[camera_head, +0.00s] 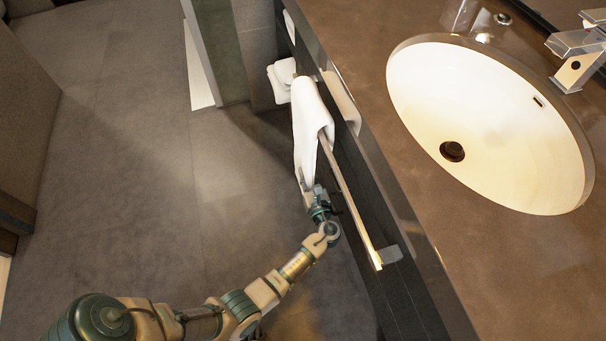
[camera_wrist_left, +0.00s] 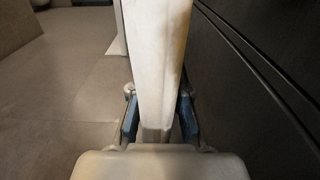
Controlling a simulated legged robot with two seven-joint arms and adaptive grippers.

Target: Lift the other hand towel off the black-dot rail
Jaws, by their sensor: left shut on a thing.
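A white hand towel (camera_head: 306,125) hangs over a metal rail (camera_head: 350,205) on the dark vanity front. It also fills the upper middle of the left wrist view (camera_wrist_left: 155,55). My left gripper (camera_head: 308,188) is at the towel's lower end, below the rail. In the left wrist view my left gripper (camera_wrist_left: 159,118) has a finger on each side of the towel and is shut on it. The towel still lies over the rail. I cannot make out a black dot on the rail. My right gripper is in neither view.
The brown counter (camera_head: 410,190) with an oval white sink (camera_head: 480,110) and a chrome faucet (camera_head: 580,50) lies to the right. White rolled or folded items (camera_head: 281,78) sit behind the towel. The grey floor (camera_head: 140,150) to the left is clear.

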